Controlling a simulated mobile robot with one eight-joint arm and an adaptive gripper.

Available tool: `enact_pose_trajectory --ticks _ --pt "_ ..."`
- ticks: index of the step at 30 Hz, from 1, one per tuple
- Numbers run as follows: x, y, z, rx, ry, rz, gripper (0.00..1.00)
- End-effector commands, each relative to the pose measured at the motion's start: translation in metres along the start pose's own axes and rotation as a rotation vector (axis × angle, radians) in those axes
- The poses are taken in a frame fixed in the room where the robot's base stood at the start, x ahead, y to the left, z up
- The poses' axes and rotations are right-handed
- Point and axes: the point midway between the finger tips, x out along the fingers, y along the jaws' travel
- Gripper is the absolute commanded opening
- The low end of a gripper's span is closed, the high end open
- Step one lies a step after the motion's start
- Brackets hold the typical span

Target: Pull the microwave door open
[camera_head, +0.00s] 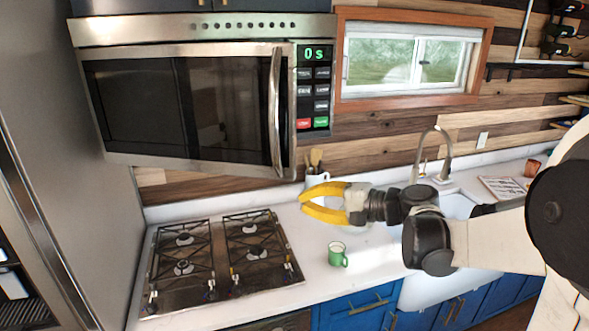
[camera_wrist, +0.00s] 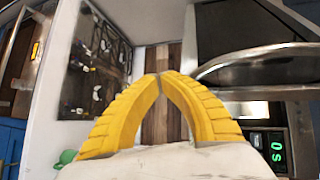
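The microwave (camera_head: 205,30) hangs at the upper left in the head view. Its door (camera_head: 185,108) has a dark window and appears slightly ajar: its right side stands out in front of the control panel (camera_head: 314,85). The vertical metal handle (camera_head: 274,110) is on the door's right side. My gripper (camera_head: 301,202) has yellow curved fingers and is below and right of the handle, apart from it. In the wrist view my gripper (camera_wrist: 160,76) has its fingertips together with nothing between them. The handle (camera_wrist: 260,62) shows to their right, with the green display (camera_wrist: 265,152) below it.
The stove (camera_head: 220,258) lies below the microwave. A green mug (camera_head: 337,254) stands on the counter below my gripper, and a utensil crock (camera_head: 316,178) stands behind it. A tall metal appliance (camera_head: 70,110) bounds the left side. The faucet (camera_head: 440,150) is to the right.

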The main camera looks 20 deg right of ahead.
Motion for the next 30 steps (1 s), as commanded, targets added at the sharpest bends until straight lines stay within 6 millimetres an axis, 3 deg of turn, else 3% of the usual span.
enact_pose_trajectory --ticks 1,3,8,14,25,30 --pt "-0.016 -0.018 -0.019 0.011 0.038 -0.073 0.00" --pt "-0.033 -0.034 -0.037 0.017 0.077 -0.161 0.00" --pt "-0.049 -0.050 -0.055 0.020 0.117 -0.252 0.00" --pt "-0.026 -0.056 -0.058 0.020 0.115 -0.256 0.00" --pt "0.050 -0.076 -0.066 0.021 0.113 -0.254 0.00" --pt "0.041 -0.074 -0.038 0.021 0.113 -0.254 0.00"
